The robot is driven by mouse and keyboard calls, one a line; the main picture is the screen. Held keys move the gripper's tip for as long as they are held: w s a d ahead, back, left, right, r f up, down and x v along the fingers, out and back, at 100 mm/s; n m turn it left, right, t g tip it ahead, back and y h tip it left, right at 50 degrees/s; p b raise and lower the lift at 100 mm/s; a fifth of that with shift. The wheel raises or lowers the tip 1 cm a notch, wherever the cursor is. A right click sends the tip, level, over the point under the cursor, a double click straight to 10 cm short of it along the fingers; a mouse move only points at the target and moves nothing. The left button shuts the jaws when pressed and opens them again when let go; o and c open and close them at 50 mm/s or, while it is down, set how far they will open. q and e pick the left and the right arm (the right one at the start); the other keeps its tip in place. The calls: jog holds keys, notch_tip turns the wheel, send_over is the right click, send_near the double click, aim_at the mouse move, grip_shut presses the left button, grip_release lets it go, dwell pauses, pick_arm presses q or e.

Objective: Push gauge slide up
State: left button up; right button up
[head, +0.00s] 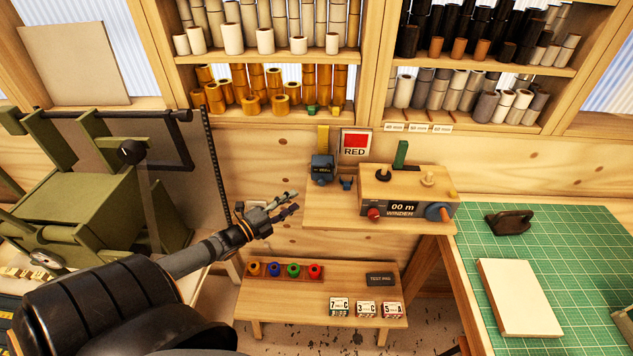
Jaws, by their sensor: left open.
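A dark blue block with a small display (322,168), which looks like the gauge slide, sits low on an upright yellow strip (322,139) at the back of the wooden shelf. My left gripper (293,202) is open and empty. In the picture it is below and left of the blue block, near the shelf's left edge, and apart from the block. The exact depth between them is hard to tell. My right gripper is out of view.
A red sign (355,143) and the wooden winder box (408,192) stand right of the gauge. A low bench (290,300) below holds coloured rolls and labelled boxes. A green machine (90,200) fills the left. A green cutting mat (560,270) lies right.

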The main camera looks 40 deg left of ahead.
aim_at(320, 184)
pick_arm(q)
jog(key=b+x, duration=0.4)
jog(key=x, duration=0.5)
jog(key=shift+d, duration=0.1)
jog(key=shift+w+d, duration=0.15)
jog(key=shift+w, duration=0.5)
grip_shut()
